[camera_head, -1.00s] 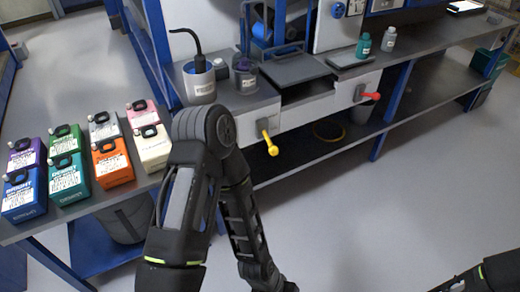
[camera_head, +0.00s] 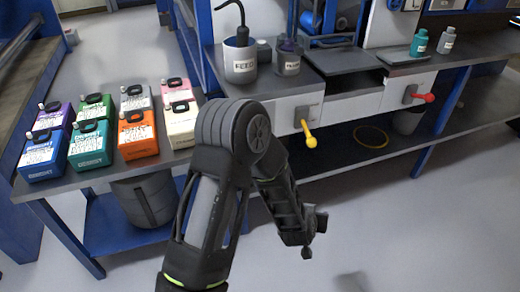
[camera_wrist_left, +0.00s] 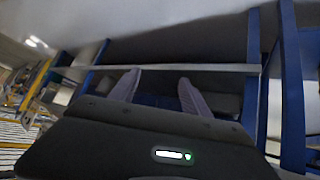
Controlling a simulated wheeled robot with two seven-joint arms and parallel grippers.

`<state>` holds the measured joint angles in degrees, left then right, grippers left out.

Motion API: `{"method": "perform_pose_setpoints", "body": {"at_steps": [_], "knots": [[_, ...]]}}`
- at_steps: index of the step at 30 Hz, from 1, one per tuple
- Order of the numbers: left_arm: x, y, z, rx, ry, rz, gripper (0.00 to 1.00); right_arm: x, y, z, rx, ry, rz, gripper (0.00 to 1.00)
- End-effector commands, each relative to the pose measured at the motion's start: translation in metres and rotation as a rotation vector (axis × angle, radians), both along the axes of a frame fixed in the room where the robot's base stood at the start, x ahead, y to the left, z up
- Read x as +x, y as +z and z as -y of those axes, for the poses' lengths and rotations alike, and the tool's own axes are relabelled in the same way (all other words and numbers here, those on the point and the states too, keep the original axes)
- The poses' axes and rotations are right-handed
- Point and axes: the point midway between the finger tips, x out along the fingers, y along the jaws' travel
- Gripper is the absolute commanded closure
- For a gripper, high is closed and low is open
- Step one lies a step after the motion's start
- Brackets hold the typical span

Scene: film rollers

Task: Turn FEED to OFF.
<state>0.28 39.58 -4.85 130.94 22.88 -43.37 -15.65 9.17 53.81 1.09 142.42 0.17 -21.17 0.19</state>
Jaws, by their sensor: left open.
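A yellow lever (camera_head: 308,135) sticks out from the white front of the bench, pointing down and slightly right. A red lever (camera_head: 424,97) sticks out to the right from a grey plate farther right. A grey pot (camera_head: 240,64) with a dark hose carries a label that seems to read FEED; no lever label or OFF mark is readable. My left gripper (camera_head: 312,232) hangs in front of the bench, below the yellow lever and apart from it. In the left wrist view its fingers (camera_wrist_left: 158,84) are spread and empty. My right gripper is out of view.
Several coloured jugs (camera_head: 137,135) stand on the left table, with a dark bin (camera_head: 147,198) below. Two small bottles (camera_head: 432,42) stand on the back counter. A yellow ring (camera_head: 371,136) lies on the lower shelf. The floor (camera_head: 420,230) in front is clear.

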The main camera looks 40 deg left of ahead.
Motion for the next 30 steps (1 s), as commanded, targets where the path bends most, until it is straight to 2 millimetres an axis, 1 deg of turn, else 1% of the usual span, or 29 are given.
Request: {"method": "perform_pose_setpoints", "body": {"at_steps": [1, 2, 3, 5, 6, 7, 9, 12, 15, 18, 22, 30], "knots": [[0.032, -0.009, -0.026, 0.062, 0.068, 0.115, 0.45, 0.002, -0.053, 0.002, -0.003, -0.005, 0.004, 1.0], [0.047, 0.002, -0.043, 0.101, 0.115, 0.177, 0.45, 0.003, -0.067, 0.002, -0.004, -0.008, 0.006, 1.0], [0.062, 0.019, -0.065, 0.151, 0.178, 0.254, 0.45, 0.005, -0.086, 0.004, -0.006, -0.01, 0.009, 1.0], [0.077, 0.045, -0.097, 0.22, 0.277, 0.358, 0.45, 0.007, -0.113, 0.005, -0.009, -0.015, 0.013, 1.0], [0.082, 0.062, -0.115, 0.262, 0.342, 0.416, 0.45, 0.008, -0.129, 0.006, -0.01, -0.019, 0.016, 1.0], [0.082, 0.073, -0.129, 0.289, 0.391, 0.454, 0.45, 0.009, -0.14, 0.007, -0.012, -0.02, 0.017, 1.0], [0.079, 0.098, -0.156, 0.343, 0.499, 0.527, 0.45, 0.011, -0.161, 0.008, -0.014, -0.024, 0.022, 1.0], [0.068, 0.125, -0.184, 0.395, 0.623, 0.591, 0.45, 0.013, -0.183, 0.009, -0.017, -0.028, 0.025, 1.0], [0.057, 0.142, -0.2, 0.424, 0.704, 0.622, 0.45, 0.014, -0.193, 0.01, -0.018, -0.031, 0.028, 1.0], [0.052, 0.15, -0.207, 0.437, 0.74, 0.63, 0.45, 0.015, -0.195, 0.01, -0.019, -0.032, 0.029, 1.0], [0.05, 0.154, -0.209, 0.44, 0.747, 0.632, 0.45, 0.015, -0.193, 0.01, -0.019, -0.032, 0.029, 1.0], [0.052, 0.152, -0.21, 0.439, 0.745, 0.631, 0.45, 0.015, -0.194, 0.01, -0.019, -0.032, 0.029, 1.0]]}}
